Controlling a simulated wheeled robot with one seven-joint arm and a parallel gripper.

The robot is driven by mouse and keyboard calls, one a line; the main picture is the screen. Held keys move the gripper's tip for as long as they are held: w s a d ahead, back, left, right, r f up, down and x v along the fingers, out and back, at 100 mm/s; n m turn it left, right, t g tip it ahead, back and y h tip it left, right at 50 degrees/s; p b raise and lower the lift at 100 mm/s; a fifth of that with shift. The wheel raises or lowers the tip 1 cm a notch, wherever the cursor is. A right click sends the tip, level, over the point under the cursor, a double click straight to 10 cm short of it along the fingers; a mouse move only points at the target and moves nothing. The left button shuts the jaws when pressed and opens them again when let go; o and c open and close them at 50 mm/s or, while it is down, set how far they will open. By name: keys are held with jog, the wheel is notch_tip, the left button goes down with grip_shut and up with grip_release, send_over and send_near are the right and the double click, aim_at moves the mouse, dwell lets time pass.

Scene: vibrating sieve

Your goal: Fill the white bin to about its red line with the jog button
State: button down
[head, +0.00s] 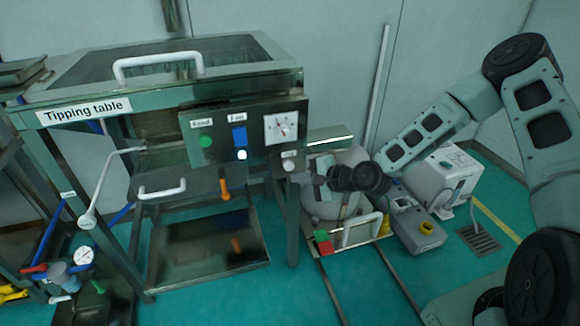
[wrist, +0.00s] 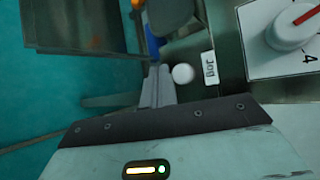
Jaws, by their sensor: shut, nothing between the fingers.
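The white jog button (head: 291,166) is at the lower right of the control panel, under its small label. In the wrist view the round button (wrist: 183,74) sits beside the "Jog" label (wrist: 209,67). My gripper (head: 308,174) is shut and empty, just right of the button in the head view. In the wrist view my closed fingertips (wrist: 160,72) are right beside the button; I cannot tell whether they touch it. A rounded whitish container (head: 347,168), possibly the white bin, stands behind my gripper, partly hidden. I see no red line or fill level.
The panel (head: 257,112) also bears a green button (head: 206,140), a blue switch (head: 239,136) and a dial (head: 282,128). An orange handle (head: 224,187) hangs below. A white lever (head: 89,212) and a gauge (head: 84,256) are at left. Floor rails run in front.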

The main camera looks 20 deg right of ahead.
jog(key=shift+s+p, duration=0.35)
jog(key=shift+s, duration=1.35)
dwell(2.4)
jog(key=s+n+y+b, duration=0.1)
jog(key=n+b, duration=0.1)
jog(key=n, duration=0.3)
jog(key=s+n+t+y+b, duration=0.1)
jog(key=n+b, duration=0.1)
jog(key=n, duration=0.3)
jog(key=s+n+y+b, duration=0.1)
jog(key=n+b, duration=0.1)
jog(key=n, duration=0.3)
jog(key=shift+s+d+f+t, duration=0.1)
jog(key=shift+s+f+t, duration=0.05)
jog(key=shift+s+t, duration=0.2)
jog(key=w, duration=0.8)
jog(key=shift+w+b, duration=0.35)
jog(key=shift+w, duration=0.05)
dwell(0.9)
